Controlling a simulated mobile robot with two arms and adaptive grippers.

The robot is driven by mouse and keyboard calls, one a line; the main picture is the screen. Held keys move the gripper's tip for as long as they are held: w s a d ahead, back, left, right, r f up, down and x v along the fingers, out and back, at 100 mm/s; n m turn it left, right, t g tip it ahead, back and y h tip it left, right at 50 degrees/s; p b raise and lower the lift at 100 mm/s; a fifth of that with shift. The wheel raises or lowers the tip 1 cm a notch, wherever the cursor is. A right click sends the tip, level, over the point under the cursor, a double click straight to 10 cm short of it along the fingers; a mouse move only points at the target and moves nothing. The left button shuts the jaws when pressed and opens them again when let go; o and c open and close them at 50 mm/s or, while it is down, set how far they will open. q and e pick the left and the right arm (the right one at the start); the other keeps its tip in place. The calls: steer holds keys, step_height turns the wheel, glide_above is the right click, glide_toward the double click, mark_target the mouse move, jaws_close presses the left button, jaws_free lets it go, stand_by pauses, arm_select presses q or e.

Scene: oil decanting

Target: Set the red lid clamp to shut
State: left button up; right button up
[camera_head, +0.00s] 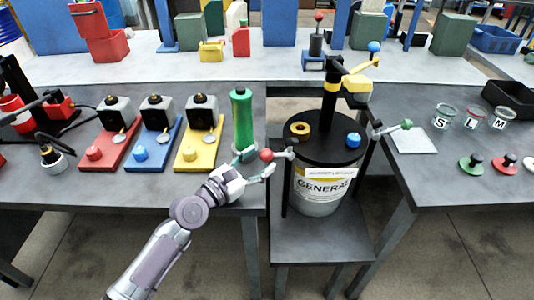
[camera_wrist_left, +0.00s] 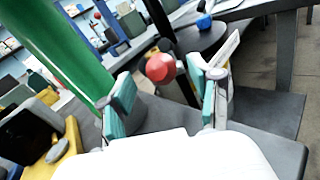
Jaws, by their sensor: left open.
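The red lid clamp has a round red knob (camera_head: 266,155) on a short lever at the left side of the drum (camera_head: 318,190). The lever points left, away from the black lid (camera_head: 322,147). My left gripper (camera_head: 257,164) is open, with its fingertips close around the knob. In the left wrist view the red knob (camera_wrist_left: 160,68) shows between and just beyond the two teal-padded fingers of the gripper (camera_wrist_left: 164,93). I cannot tell whether either finger touches it. A clamp with a green knob (camera_head: 407,124) sticks out on the drum's right side. My right gripper is not in view.
A green cylinder (camera_head: 242,118) stands close behind my left gripper; it also fills the left of the wrist view (camera_wrist_left: 62,45). A yellow-based device (camera_head: 186,155) stands to the left. A black post with a yellow arm (camera_head: 345,78) rises behind the lid.

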arm_select(q)
steer(key=shift+x, duration=1.75)
steer(key=shift+s, duration=0.1)
jaws_close()
